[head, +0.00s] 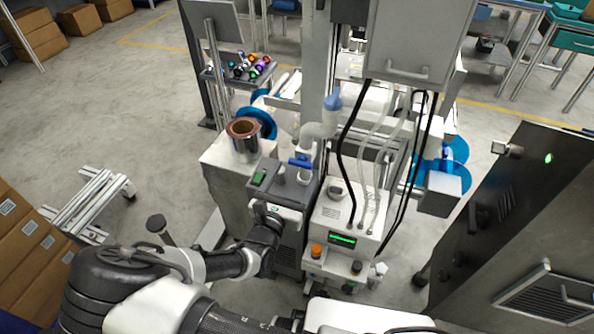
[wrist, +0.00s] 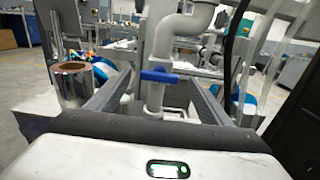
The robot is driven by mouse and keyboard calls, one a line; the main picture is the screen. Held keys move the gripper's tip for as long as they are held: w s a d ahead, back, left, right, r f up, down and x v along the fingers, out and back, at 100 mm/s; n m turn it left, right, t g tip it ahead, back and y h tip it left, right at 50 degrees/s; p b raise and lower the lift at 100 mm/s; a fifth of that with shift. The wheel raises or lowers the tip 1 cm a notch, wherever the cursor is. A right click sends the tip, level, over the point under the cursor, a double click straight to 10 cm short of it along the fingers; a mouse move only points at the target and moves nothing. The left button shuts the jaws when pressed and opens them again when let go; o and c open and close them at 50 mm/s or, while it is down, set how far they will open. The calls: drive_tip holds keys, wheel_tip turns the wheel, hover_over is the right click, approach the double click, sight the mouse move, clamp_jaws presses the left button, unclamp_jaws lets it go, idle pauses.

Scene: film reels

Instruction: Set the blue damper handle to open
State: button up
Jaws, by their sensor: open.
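The blue damper handle (head: 300,163) is on a white vertical pipe (head: 306,176) above the grey machine. In the wrist view the blue handle (wrist: 158,76) lies about level, crosswise to the white pipe (wrist: 155,98). My gripper (wrist: 157,86) is open, with one dark finger to the left of the pipe and one to the right. The handle shows between and just beyond the fingertips, and I cannot tell whether they touch anything. In the head view my gripper sits low in front of the handle, its fingers hard to make out.
A silver film roll (head: 245,138) stands on a pale cabinet to the left. Black and clear hoses (head: 345,150) hang at the right above a white control box (head: 342,222). A dark cabinet (head: 500,220) stands far right.

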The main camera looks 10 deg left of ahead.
sight(301, 162)
drive_tip(key=shift+w+d, duration=0.15)
drive_tip(key=shift+w, duration=1.05)
drive_tip(key=c, duration=1)
drive_tip(key=shift+c, duration=0.2)
